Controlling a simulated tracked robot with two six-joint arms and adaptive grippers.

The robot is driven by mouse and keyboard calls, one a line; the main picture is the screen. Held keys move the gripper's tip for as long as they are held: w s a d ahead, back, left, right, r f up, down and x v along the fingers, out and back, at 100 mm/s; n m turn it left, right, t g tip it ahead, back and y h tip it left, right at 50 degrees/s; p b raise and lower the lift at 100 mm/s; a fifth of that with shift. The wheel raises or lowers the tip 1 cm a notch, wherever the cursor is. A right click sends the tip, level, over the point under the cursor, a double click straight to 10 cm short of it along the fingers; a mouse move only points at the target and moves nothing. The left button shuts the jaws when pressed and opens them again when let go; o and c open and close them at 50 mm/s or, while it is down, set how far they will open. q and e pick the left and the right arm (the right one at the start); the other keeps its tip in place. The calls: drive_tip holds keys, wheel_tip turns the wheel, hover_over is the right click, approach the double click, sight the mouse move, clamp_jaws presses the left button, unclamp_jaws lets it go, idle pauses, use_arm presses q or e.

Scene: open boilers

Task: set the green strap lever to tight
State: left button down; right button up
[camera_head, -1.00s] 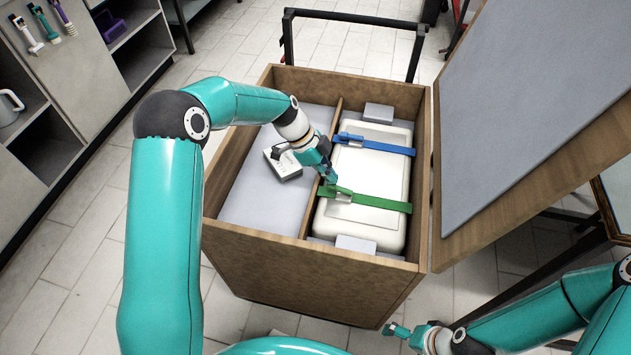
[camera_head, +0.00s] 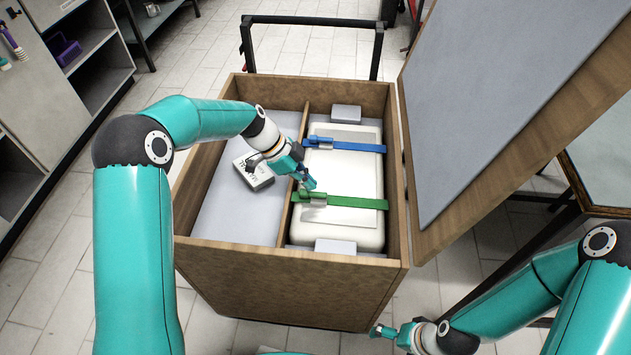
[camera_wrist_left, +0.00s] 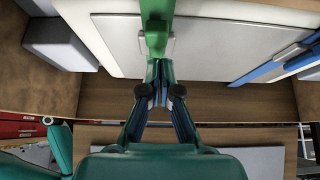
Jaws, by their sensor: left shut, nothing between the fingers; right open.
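The green strap (camera_head: 350,202) lies across a white case (camera_head: 345,225) in the right compartment of an open wooden box. Its green lever (camera_head: 304,196) is at the strap's left end, beside the divider. My left gripper (camera_head: 308,184) is shut and empty, with its tips just above the lever. In the left wrist view the closed fingertips (camera_wrist_left: 160,88) are right at the end of the green lever (camera_wrist_left: 157,40); I cannot tell whether they touch. My right gripper (camera_head: 384,332) is open and empty, low in front of the box, away from the straps.
A blue strap (camera_head: 355,147) crosses the case farther back. A labelled grey block (camera_head: 254,172) lies in the left compartment. The wooden divider (camera_head: 288,212) runs beside the lever. The raised lid (camera_head: 500,110) stands on the right.

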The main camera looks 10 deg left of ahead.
use_arm(q)
drive_tip(key=shift+r, duration=0.15)
drive_tip(key=shift+r, duration=0.35)
drive_tip(key=r, duration=0.2)
drive_tip(key=a+r+p, duration=0.1)
drive_tip(key=shift+r, duration=0.4)
drive_tip(key=a+f+v, duration=0.1)
drive_tip(key=v, duration=0.7)
drive_tip(key=shift+s+a+r+p, duration=0.2)
drive_tip(key=shift+s+a+p, duration=0.05)
drive_tip(key=shift+a+p, duration=0.2)
